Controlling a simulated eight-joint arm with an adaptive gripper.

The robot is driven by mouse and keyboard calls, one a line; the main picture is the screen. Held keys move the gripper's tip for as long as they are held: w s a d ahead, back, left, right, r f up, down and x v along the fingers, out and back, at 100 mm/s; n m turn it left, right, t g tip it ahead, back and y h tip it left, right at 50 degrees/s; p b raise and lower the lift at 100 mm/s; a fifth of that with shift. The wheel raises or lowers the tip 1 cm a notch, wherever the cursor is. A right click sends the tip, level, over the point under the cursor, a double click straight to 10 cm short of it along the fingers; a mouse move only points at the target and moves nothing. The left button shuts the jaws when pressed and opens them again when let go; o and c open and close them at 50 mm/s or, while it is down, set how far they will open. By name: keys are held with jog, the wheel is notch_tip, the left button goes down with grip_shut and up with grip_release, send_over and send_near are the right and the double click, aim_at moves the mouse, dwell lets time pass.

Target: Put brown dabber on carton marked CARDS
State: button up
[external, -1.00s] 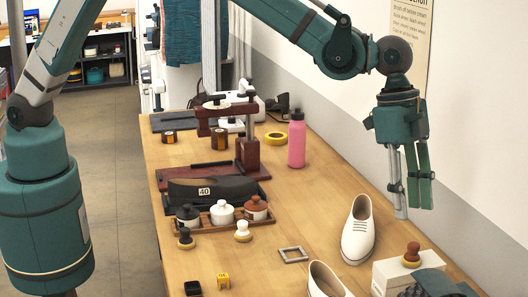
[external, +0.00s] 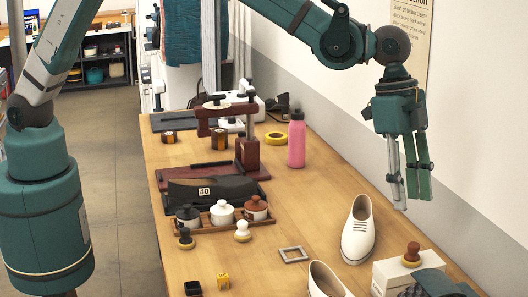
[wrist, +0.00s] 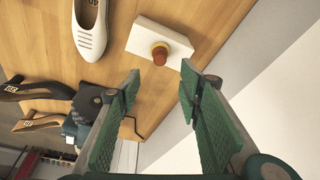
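The brown dabber (external: 412,252) stands upright on top of a white carton (external: 392,275) at the front right of the table. No CARDS marking is readable on this carton. In the wrist view the dabber (wrist: 160,54) shows its brown round top and a yellowish edge, and the carton (wrist: 143,38) lies under it. My gripper (external: 411,203) is open and empty, above and behind the dabber and apart from it. In the wrist view the dabber shows beyond the gap between the fingertips (wrist: 160,82).
White shoes (external: 358,230) stand left of the carton. A dark cloth-like item (external: 435,283) lies in front of it. A tray (external: 235,222) holds several lidded jars, with black and white dabbers (external: 242,232) before it. A pink bottle (external: 296,140) stands farther back. The wall borders the right.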

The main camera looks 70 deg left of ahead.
jog(key=s+a+r+n+t, duration=0.15)
jog(key=s+a+r, duration=0.35)
jog(key=a, duration=0.5)
jog(key=s+a+r+n+t, duration=0.1)
jog(key=s+a+r+n, duration=0.25)
jog(key=a+r, duration=0.55)
jog(key=s+a+r+n+t, duration=0.1)
jog(key=s+a+r, duration=0.4)
jog(key=a, duration=0.7)
jog(key=s+a+r+n+y, duration=0.1)
jog(key=s+a+n, duration=0.3)
jog(key=s+a, duration=1)
jog(key=s+a+f+n+t+y, duration=0.1)
jog(key=s+a+f, duration=0.1)
jog(key=s+a, duration=0.2)
jog(key=s+a+f+n+t, duration=0.1)
jog(key=s+a+f+n, duration=0.1)
jog(key=s+a, duration=0.3)
jog(key=shift+s+f+y, duration=0.4)
jog(key=shift+s+f, duration=0.35)
jog(key=shift+s, duration=1.4)
jog(key=shift+f+t, duration=0.15)
jog(key=shift+t, duration=0.1)
notch_tip(320, 180, down, 9)
jog(key=b, duration=0.9)
jog(key=shift+f+b, duration=0.15)
jog(key=shift+b, duration=0.2)
